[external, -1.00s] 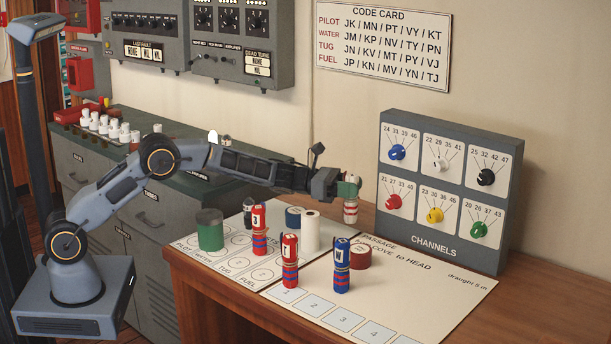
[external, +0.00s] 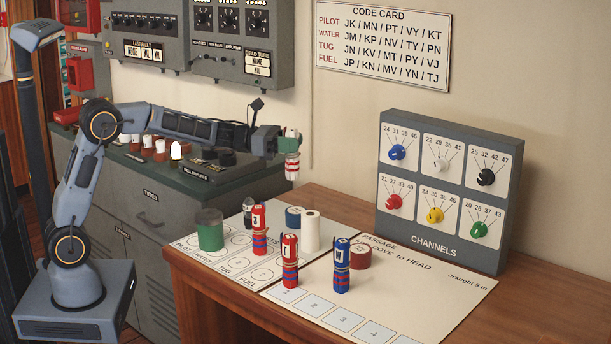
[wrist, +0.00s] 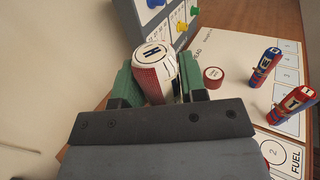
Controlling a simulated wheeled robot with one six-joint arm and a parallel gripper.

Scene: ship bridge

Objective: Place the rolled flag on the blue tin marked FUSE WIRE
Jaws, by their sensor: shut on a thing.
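My gripper (external: 289,144) has green fingers shut on a rolled flag (external: 292,167), white with red. It holds the flag upright in the air above the back of the desk. In the wrist view the flag's round end (wrist: 153,50) shows a letter like H between the fingers. A low blue tin (external: 293,216) stands on the desk below, beside a white roll that partly hides it. Its marking is too small to read. The blue tin does not show in the wrist view.
A white roll (external: 311,232), a red tin (external: 360,256) and a green cylinder (external: 210,230) stand nearby. The CHANNELS box (external: 440,241) is at right.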

